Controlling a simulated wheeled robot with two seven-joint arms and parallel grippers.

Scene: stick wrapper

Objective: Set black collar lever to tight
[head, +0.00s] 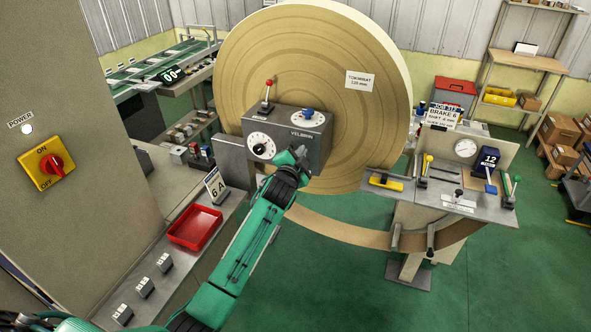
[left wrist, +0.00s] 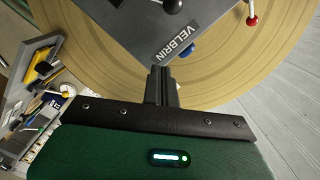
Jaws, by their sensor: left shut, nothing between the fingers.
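The grey VELBRIN box (head: 312,134) stands in front of the large tan roll (head: 330,60). A red-knobbed lever (head: 268,88) with a dark base stands upright on its top, beside a blue knob (head: 308,114). A dial with a black centre (head: 260,145) is on its front. In the left wrist view a black ball knob (left wrist: 173,5) and a red ball (left wrist: 252,20) show near the box. I cannot tell which lever has the black collar. My left gripper (head: 299,152) is shut and empty in front of the box's right part; its fingers (left wrist: 161,72) point at the box.
A stand at the right holds a gauge (head: 465,148), a yellow-handled lever (head: 427,160), a blue part (head: 489,160) and a green-handled lever (head: 516,180). A red tray (head: 195,228) lies on the bench to the left. A power switch (head: 52,164) is at far left.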

